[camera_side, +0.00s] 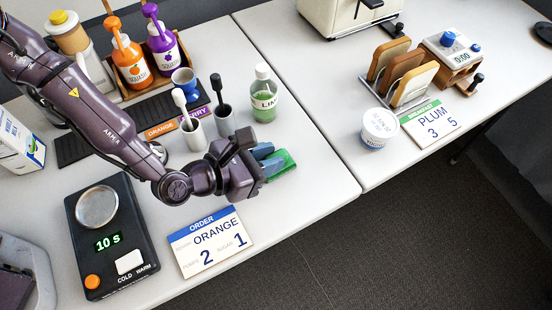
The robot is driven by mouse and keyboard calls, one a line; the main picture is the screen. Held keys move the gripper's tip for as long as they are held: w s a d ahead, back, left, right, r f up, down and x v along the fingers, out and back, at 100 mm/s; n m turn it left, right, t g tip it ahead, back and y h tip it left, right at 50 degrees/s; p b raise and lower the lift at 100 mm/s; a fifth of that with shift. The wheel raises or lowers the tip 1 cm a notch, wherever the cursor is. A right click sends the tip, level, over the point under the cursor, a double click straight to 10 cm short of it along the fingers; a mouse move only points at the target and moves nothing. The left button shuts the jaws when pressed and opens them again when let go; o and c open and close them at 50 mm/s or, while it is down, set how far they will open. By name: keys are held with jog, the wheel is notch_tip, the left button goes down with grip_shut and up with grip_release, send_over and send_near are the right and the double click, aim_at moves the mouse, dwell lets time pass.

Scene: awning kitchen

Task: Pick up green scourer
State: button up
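The green scourer (287,164) lies on the white table near its front right edge, or just above it; I cannot tell which. My gripper (270,160) reaches it from the left, with its blue fingertips at the scourer. The fingers and gripper body cover the scourer's left part. I cannot tell whether the fingers are closed on the scourer or only over it.
A bottle of green liquid (263,95) stands behind the scourer. An order card (210,241) and a black scale (110,235) lie in front. A white tub (379,130) stands across the table seam.

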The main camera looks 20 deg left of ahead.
grip_shut()
